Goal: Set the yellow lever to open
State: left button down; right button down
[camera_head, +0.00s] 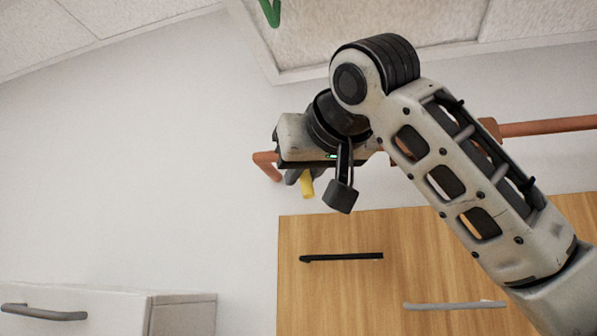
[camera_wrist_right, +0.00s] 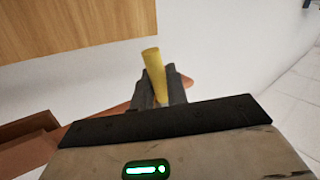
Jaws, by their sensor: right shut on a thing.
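The yellow lever (camera_head: 307,187) shows below my right wrist in the head view, partly hidden by my gripper. In the right wrist view the yellow lever (camera_wrist_right: 154,72) stands out between my fingers, its free end pointing toward the wooden panel. My right gripper (camera_wrist_right: 158,85) is shut on the yellow lever, with one dark finger on each side. In the head view the right gripper (camera_head: 298,178) is mostly covered by its own wrist. The lever's base and pivot are hidden. My left gripper is not in view.
A copper pipe (camera_head: 545,127) runs along the wall behind my right arm. A wooden cabinet (camera_head: 330,290) with a black handle (camera_head: 341,257) and a grey handle (camera_head: 455,305) is close by. A white drawer unit (camera_head: 110,301) is at lower left. The wall at left is clear.

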jog(key=shift+s+d+r+n+g+h, duration=0.25)
jog(key=shift+d+n+g+h, duration=0.2)
jog(key=shift+n, duration=0.4)
jog(key=shift+s+d+r+n+g+h, duration=0.1)
jog(key=shift+d+r+n+g+h, duration=0.1)
jog(key=shift+d+n+g+h, duration=0.5)
jog(key=shift+a+y, duration=0.25)
jog(key=shift+y, duration=0.1)
jog(key=c, duration=1.5)
grip_release()
jog(key=shift+o, duration=0.2)
jog(key=b+v, duration=0.2)
jog(key=v, duration=1.4)
jog(key=shift+a, duration=0.15)
jog(key=shift+c, duration=0.3)
